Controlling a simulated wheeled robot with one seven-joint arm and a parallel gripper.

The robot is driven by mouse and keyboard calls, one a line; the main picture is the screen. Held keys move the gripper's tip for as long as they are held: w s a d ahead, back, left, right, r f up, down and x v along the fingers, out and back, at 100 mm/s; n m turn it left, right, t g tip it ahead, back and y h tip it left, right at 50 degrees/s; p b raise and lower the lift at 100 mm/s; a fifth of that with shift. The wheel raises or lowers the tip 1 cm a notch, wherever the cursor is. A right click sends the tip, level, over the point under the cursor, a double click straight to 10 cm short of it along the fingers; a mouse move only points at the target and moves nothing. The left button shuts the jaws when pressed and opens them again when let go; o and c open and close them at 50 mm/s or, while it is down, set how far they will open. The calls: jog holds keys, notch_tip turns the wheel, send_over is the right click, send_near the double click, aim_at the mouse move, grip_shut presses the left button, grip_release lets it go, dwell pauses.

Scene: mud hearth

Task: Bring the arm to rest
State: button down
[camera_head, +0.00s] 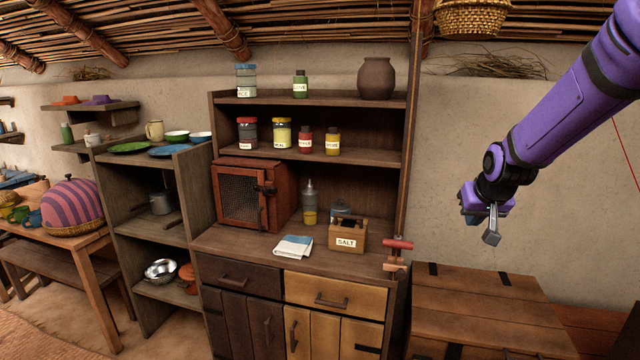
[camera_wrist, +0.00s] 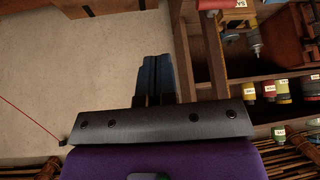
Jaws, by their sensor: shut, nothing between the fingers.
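My purple arm (camera_head: 580,100) reaches in from the upper right in the head view. My gripper (camera_head: 492,232) hangs at its end, in front of the plain wall and above the wooden chest at the lower right. Its fingers are together with nothing between them. In the wrist view the fingers of my gripper (camera_wrist: 154,75) lie side by side, shut and empty, with bare wall beyond them. The gripper touches nothing that I can see.
A wooden cupboard (camera_head: 300,258) with shelves of jars stands left of my gripper. A red clamp-like object (camera_head: 397,246) sits at its right edge. The chest top (camera_head: 480,300) is bare. A basket (camera_head: 472,18) hangs overhead. The wall around my gripper is clear.

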jog(key=s+a+r, duration=0.1)
jog(key=s+r, duration=0.4)
jog(key=s, duration=0.3)
jog(key=s+a+r, duration=0.2)
jog(key=s+r, duration=0.3)
jog(key=s, duration=0.3)
jog(key=s+r+n+g, duration=0.1)
jog(key=s, duration=1.6)
jog(key=shift+s+a+r, duration=0.2)
jog(key=shift+a+r, duration=0.15)
jog(key=shift+a, duration=0.1)
